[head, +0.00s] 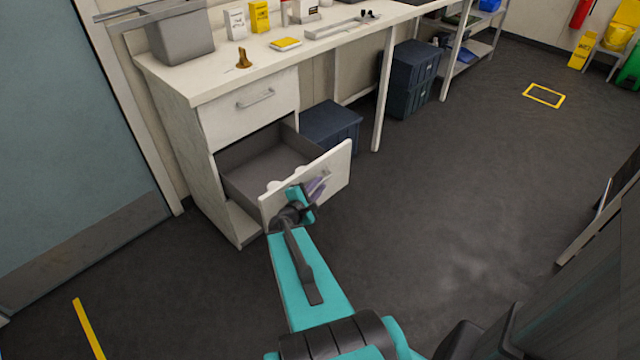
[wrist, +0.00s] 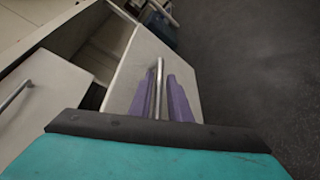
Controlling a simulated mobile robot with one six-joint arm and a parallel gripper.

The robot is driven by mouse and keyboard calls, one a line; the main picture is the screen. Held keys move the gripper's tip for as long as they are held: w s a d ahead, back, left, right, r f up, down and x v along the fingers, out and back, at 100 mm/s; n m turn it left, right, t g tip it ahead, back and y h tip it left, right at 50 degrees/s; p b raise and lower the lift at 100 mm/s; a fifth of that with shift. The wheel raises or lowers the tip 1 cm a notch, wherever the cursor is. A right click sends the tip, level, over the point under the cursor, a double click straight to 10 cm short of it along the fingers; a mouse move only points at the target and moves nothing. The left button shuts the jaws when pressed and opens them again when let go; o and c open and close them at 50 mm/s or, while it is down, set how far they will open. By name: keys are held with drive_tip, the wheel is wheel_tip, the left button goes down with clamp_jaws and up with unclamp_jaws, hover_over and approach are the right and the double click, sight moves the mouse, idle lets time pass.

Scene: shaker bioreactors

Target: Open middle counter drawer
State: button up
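The middle counter drawer (head: 338,176) is pulled well out from the white counter (head: 205,165), and its grey empty inside shows in the head view. Its front panel also shows in the wrist view (wrist: 135,68). My gripper (head: 318,187) is at the outer face of this front. In the wrist view its purple fingers (wrist: 161,98) lie on either side of the metal bar handle (wrist: 159,75), close around it. Whether both fingers touch the bar is hard to see. The upper drawer (head: 250,105) is shut.
Dark blue boxes (head: 330,126) stand on the floor right of the drawer, under the counter. A grey bin (head: 182,38) and small boxes stand on the countertop. The floor (head: 440,190) to the right is clear. A blue-grey door (head: 70,130) is at left.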

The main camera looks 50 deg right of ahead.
drive_tip(key=p+v, duration=1.1)
drive_tip(key=shift+a+p, duration=0.3)
idle(0.5)
drive_tip(key=shift+r, duration=0.1)
idle(0.5)
